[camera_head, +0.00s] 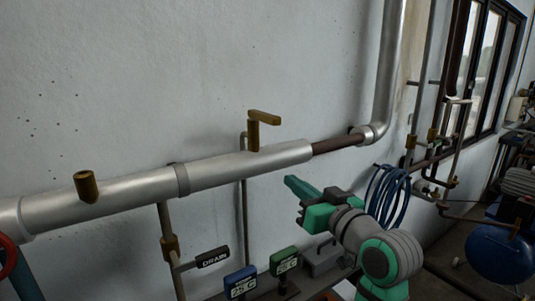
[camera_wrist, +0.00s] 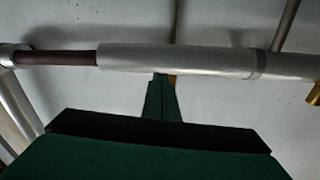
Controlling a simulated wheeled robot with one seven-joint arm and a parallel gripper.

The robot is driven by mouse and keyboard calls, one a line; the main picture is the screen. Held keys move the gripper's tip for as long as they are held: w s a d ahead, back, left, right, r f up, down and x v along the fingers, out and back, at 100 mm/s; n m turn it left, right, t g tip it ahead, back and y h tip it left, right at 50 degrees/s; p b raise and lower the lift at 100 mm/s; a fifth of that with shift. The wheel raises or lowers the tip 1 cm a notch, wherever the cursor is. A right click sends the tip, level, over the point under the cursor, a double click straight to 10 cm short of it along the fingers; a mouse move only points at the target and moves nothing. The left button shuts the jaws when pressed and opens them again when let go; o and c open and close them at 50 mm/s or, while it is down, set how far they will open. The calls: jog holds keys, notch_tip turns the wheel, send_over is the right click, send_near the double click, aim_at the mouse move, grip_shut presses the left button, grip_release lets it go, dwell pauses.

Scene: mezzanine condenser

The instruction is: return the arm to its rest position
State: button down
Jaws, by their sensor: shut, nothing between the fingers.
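My arm with its green and grey links shows at the lower right of the head view. My gripper (camera_head: 302,188) points up and left, in front of the wall and below the silver pipe (camera_head: 240,169). Its green fingers are together with nothing between them. In the wrist view the gripper (camera_wrist: 163,92) shows its closed green fingers just under the pipe (camera_wrist: 180,60) in the picture. I cannot tell whether they touch it.
A brass lever (camera_head: 262,120) and a brass stub (camera_head: 86,186) stick out from the pipe. A DRAIN tag (camera_head: 213,257), two 25 C boxes (camera_head: 241,283) (camera_head: 284,262) and a grey box (camera_head: 322,257) are low down. A blue hose coil (camera_head: 388,196) hangs behind my arm.

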jog(key=s+f+m+t+h, duration=0.25)
jog(key=f+m+h, duration=0.35)
jog(key=f, duration=2.3)
jog(key=s+f+m+g+h, duration=0.2)
jog(key=s+f+m+h, duration=0.1)
jog(key=s+f, duration=1.15)
jog(key=s+a+f+n, duration=0.1)
jog(key=s+n, duration=0.1)
jog(key=s, duration=1.3)
jog(key=s+a+f+n, duration=0.2)
jog(key=s, duration=1.2)
jog(key=shift+s+g+h, duration=0.35)
jog(key=shift+s+h, duration=0.05)
jog(key=shift+w+a+f, duration=0.1)
jog(key=shift+a, duration=0.1)
